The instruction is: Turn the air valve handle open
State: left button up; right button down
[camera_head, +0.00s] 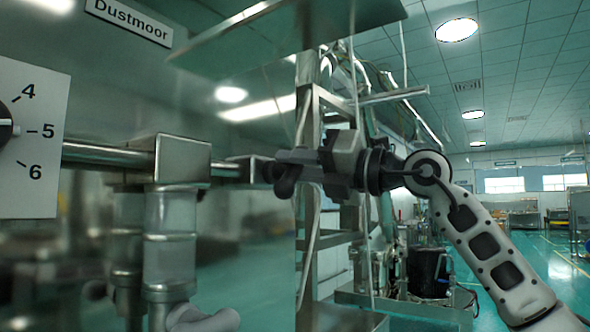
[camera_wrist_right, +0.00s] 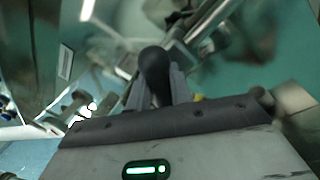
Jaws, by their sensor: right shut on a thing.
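The air valve handle is a dark, rounded knob (camera_wrist_right: 155,68) seen between the fingers in the right wrist view. In the head view a dark part of it (camera_head: 284,186) shows at the right end of the horizontal metal pipe (camera_head: 115,155). My right gripper (camera_head: 290,172) reaches in from the right at that pipe end and is shut on the handle. In the right wrist view its fingers (camera_wrist_right: 158,92) stand on both sides of the knob. The gripper hides most of the valve body, so the handle's angle is hard to tell. My left gripper is not in view.
A white dial plate (camera_head: 35,135) with numbers is at the far left, below a Dustmoor label (camera_head: 130,20). Vertical pipe fittings (camera_head: 170,235) hang below the pipe. A metal frame (camera_head: 310,110) stands behind my gripper. Open floor (camera_head: 545,255) lies at the right.

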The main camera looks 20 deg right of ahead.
jog(key=shift+d+f+m+t+b, duration=0.15)
jog(key=shift+m+t+b, duration=0.25)
jog(key=shift+m, duration=0.7)
jog(key=m+b, duration=0.1)
jog(key=m, duration=0.1)
jog(key=m+t+b, duration=0.1)
jog(key=m, duration=0.1)
jog(key=shift+w+f+h, duration=0.1)
jog(key=shift+f+h, duration=0.1)
jog(key=shift+h, duration=0.1)
jog(key=m+b, duration=0.2)
jog(key=m, duration=0.2)
jog(key=shift+f+t+h, duration=0.1)
jog(key=shift+t+h, duration=0.2)
jog(key=shift+h, duration=0.1)
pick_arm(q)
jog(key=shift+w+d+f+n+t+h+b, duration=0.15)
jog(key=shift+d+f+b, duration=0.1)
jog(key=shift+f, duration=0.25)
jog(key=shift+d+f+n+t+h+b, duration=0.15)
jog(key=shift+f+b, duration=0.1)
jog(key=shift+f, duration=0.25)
pick_arm(e)
jog(key=shift+m, duration=0.8)
jog(key=c, duration=1.3)
grip_release()
jog(key=shift+d, duration=0.1)
